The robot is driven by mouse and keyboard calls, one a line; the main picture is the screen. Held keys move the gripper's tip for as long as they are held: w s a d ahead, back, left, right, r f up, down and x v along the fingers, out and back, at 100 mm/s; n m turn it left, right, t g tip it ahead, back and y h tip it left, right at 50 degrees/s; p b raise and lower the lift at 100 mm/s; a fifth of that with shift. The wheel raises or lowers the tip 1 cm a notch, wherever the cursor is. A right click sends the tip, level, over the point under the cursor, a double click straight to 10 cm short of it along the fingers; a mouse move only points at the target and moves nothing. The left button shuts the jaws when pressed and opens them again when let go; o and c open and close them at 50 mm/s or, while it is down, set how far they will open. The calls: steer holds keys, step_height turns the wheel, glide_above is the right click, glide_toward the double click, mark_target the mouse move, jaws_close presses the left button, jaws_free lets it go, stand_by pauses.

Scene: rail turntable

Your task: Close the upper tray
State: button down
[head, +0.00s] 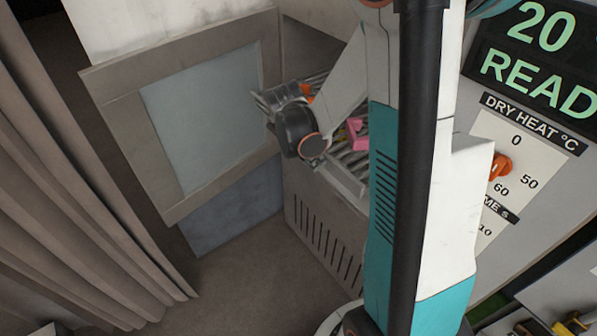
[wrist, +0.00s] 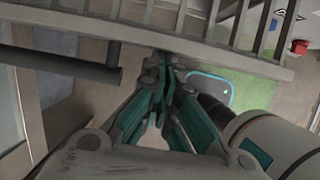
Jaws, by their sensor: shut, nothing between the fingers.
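A slatted metal tray (head: 343,181) juts out of the grey machine beside its open door; my arm hides much of it. In the wrist view a pale slatted tray (wrist: 200,53) crosses the top of the picture, its long rail just beyond my fingertips. I cannot tell whether a second tray lies below it. My gripper (wrist: 163,66) is shut and empty, with its teal fingers together close to that rail. I cannot tell whether they touch it. In the head view my gripper (head: 262,100) is at the tray's left end, in front of the door window.
The door (head: 120,110) with a pale window stands open on the left. A pink block (head: 356,134) is on the tray. A curtain (head: 70,170) hangs at far left. An orange knob (head: 500,166) is on the right panel. Floor is clear below the door.

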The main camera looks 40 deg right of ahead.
steer(key=d+b, duration=0.1)
steer(key=d, duration=1.4)
steer(key=d+b, duration=0.1)
steer(key=d, duration=0.6)
steer(key=shift+w+d+b, duration=0.15)
steer(key=shift+w+b, duration=0.15)
steer(key=shift+w, duration=0.1)
